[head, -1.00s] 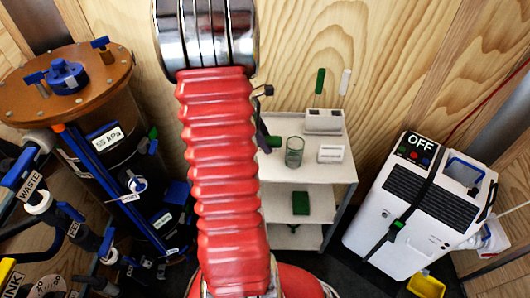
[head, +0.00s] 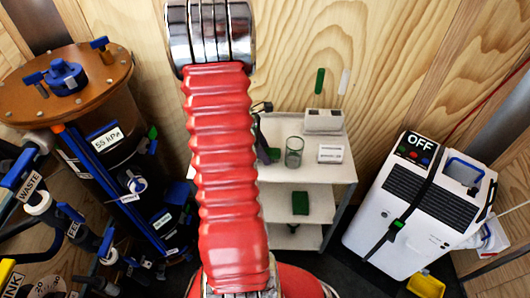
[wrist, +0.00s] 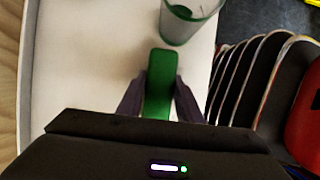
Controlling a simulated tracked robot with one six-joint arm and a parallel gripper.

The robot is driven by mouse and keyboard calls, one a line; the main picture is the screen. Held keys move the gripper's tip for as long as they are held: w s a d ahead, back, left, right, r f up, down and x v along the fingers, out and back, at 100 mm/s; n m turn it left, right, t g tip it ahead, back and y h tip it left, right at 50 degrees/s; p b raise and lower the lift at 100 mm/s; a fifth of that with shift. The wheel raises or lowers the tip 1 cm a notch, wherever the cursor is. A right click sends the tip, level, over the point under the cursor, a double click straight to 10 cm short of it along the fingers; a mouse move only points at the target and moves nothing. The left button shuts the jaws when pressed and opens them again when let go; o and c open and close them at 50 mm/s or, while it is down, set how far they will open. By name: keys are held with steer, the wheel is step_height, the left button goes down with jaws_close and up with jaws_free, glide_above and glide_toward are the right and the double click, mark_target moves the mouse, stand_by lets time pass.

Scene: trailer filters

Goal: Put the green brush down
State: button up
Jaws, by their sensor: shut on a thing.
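The green brush (wrist: 160,65) is a narrow green bar between the two dark fingers of my gripper (wrist: 159,90) in the wrist view. My gripper is shut on it, over the white top of the cart (wrist: 95,70). In the head view a small green part of the brush (head: 275,155) shows beside the dark fingers of my gripper (head: 263,145), left of the glass beaker (head: 294,152). My red arm hides much of the gripper. I cannot tell whether the brush touches the cart top.
The beaker (wrist: 190,20) stands just beyond the brush. A white holder (head: 323,121) and a small labelled box (head: 331,154) are on the cart top. A green block (head: 300,203) lies on the shelf below. A white machine marked OFF (head: 420,205) stands to the right.

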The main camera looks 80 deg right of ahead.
steer(key=shift+f, duration=0.25)
steer(key=shift+f, duration=0.15)
steer(key=o, duration=1)
steer(key=shift+a+f, duration=0.15)
steer(key=shift+a, duration=0.05)
steer(key=shift+r, duration=0.35)
steer(key=d+v, duration=0.1)
steer(key=v, duration=1.1)
steer(key=shift+a+r, duration=0.25)
steer(key=shift+a, duration=0.05)
